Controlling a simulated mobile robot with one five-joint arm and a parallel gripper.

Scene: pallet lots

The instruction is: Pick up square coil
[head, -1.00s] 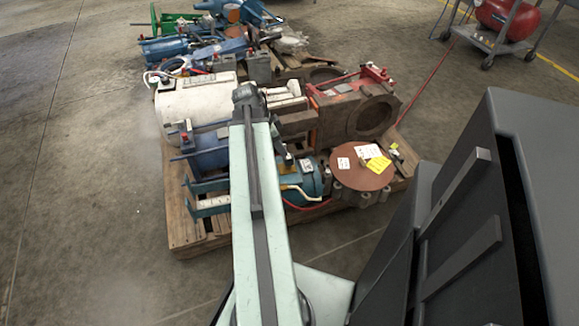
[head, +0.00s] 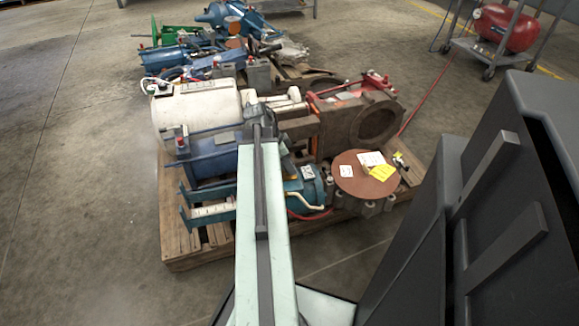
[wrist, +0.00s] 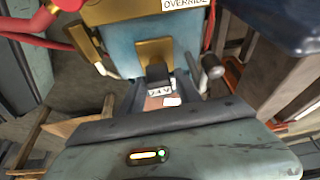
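In the wrist view, a small dark block with a "24V" label (wrist: 160,90) lies near the centre, under a brass bracket (wrist: 155,52) and in front of a blue housing (wrist: 150,25) marked "OVERRIDE". It may be the square coil, but its full shape is hidden. In the head view, a small dark square part (head: 306,172) with a pale label sits on the teal motor (head: 300,188). I cannot tell if it is the same part. My arm end (head: 259,118) is over the pallet.
The wooden pallet (head: 190,258) is crowded. A white cylinder (head: 195,110) and blue cylinder (head: 210,148) stand left of my arm; a brown disc (head: 365,174) and rusty ring block (head: 375,125) stand right. Red hoses (wrist: 45,25) run close at left. Floor (head: 85,180) left is clear.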

